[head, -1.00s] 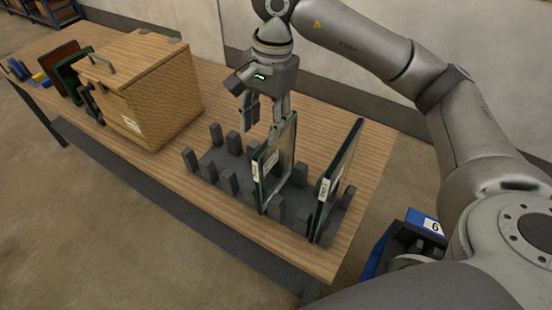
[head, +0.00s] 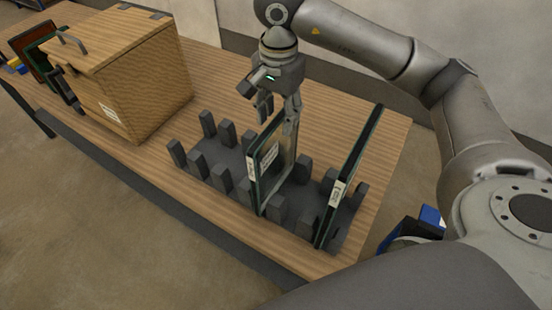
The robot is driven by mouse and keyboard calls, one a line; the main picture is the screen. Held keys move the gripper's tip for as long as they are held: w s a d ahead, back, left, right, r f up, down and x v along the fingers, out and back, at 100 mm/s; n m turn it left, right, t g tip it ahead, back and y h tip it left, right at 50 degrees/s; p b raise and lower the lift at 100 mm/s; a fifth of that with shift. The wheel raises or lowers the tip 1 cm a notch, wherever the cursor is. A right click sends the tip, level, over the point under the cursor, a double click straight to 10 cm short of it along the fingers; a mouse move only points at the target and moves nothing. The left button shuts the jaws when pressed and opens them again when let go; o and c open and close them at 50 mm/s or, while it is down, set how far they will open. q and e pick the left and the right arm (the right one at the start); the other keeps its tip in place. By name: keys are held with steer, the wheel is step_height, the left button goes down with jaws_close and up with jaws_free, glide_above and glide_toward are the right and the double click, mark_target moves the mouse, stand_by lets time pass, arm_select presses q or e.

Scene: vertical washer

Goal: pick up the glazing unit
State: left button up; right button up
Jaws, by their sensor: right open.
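Two glazing units stand upright in a dark grey slotted rack (head: 228,163) on the wooden table. One glazing unit (head: 268,160), with dark edges and a white label, stands in the middle of the rack. The other glazing unit (head: 347,180), also labelled, stands at the right end and leans a little to the right in the picture. My right gripper (head: 278,108) points down at the top of the middle unit, with its fingers apart near the top edge. I cannot tell whether the fingers touch the glass. My left gripper is out of view.
A wooden box (head: 125,75) with a lid and handle stands left of the rack. Dark and green framed panels (head: 42,50) stand beyond it. The wooden table (head: 215,230) has a bare strip along its front edge. A blue bin (head: 430,215) is below, right of the table.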

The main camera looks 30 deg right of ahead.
mark_target(276, 135)
steer(key=shift+s+f, duration=0.1)
steer(key=shift+f, duration=0.5)
steer(key=shift+f+p, duration=0.35)
steer(key=shift+p, duration=0.1)
steer(key=f+p, duration=0.2)
steer(key=f, duration=0.1)
steer(key=shift+w+a+f, duration=0.15)
steer(key=shift+w+f, duration=0.05)
steer(key=shift+f, duration=0.6)
steer(key=c, duration=0.9)
jaws_close()
steer(key=shift+w+r, duration=0.1)
steer(key=shift+w, duration=0.05)
